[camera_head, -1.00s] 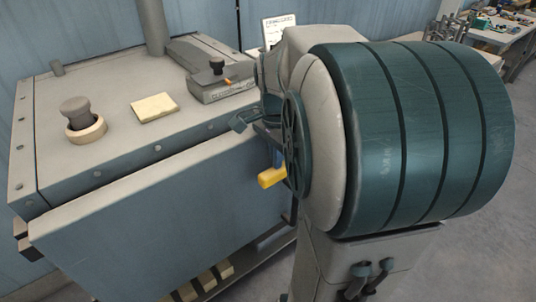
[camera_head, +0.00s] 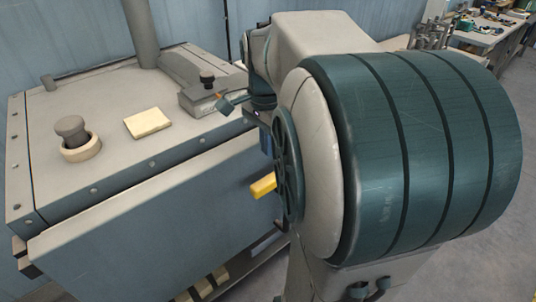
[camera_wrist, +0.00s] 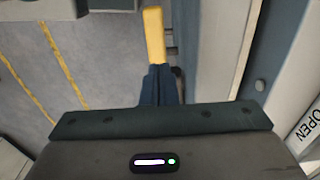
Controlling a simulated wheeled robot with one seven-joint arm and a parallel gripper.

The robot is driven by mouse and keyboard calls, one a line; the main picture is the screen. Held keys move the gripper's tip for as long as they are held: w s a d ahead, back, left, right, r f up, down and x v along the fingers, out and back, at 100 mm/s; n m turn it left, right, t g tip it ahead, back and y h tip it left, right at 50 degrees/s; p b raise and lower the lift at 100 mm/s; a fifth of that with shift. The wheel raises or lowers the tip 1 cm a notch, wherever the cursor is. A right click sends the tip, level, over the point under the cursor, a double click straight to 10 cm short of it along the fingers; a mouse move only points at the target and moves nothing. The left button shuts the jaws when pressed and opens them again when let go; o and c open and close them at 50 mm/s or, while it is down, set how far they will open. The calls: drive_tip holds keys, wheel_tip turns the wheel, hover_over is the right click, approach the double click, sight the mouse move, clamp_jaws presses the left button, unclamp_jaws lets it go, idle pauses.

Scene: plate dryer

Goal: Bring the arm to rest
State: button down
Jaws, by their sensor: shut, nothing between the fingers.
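My gripper (camera_wrist: 160,72) shows in the wrist view with its dark fingers pressed together and nothing held. The yellow handle also shows in the head view (camera_head: 263,185), partly hidden by my arm. The grey-blue plate dryer (camera_head: 130,225) fills the left of the head view.
On the dryer top are a round knob in a ring (camera_head: 78,140), a pale yellow pad (camera_head: 147,123) and a grey box with a black knob (camera_head: 205,96). An "OPEN" label (camera_wrist: 312,128) is at right in the wrist view. A cluttered workbench (camera_head: 492,28) stands far right.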

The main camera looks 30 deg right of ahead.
wheel_tip(320, 180, up, 6)
drive_tip(key=shift+r, duration=0.15)
